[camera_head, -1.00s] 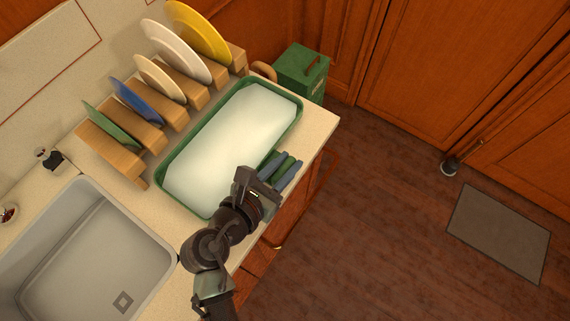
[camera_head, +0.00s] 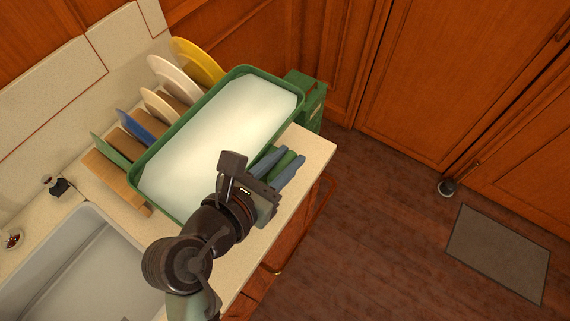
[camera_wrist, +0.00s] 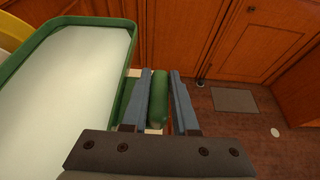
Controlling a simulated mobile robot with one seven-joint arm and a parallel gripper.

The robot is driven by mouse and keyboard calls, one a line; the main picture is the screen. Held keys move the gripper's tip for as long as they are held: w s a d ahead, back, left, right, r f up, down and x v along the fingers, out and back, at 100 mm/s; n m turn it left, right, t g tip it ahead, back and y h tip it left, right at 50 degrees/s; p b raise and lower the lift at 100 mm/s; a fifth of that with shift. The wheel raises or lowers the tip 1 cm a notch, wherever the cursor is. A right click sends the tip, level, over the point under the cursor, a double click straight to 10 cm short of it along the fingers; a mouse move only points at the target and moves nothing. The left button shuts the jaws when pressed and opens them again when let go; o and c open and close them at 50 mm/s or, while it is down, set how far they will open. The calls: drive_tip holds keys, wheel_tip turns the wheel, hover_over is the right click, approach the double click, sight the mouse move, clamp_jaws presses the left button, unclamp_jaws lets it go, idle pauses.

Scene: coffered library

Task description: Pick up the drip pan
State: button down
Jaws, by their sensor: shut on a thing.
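The drip pan (camera_head: 185,121) is a long green tray with a pale whitish inside. It is held above the counter, in front of the plate rack, and hides part of the rack. My gripper (camera_head: 280,163) is at its near right side, with its two blue-grey fingers on either side of a green handle. In the wrist view the pan (camera_wrist: 134,52) fills the left part, and the handle stands between the fingers of my gripper (camera_wrist: 160,75).
A wooden rack (camera_head: 117,180) with several plates stands behind the pan. A sink (camera_head: 95,270) lies at the lower left. Open floor lies to the right.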

drive_tip(key=shift+r, duration=1.25)
drive_tip(key=shift+s, duration=0.1)
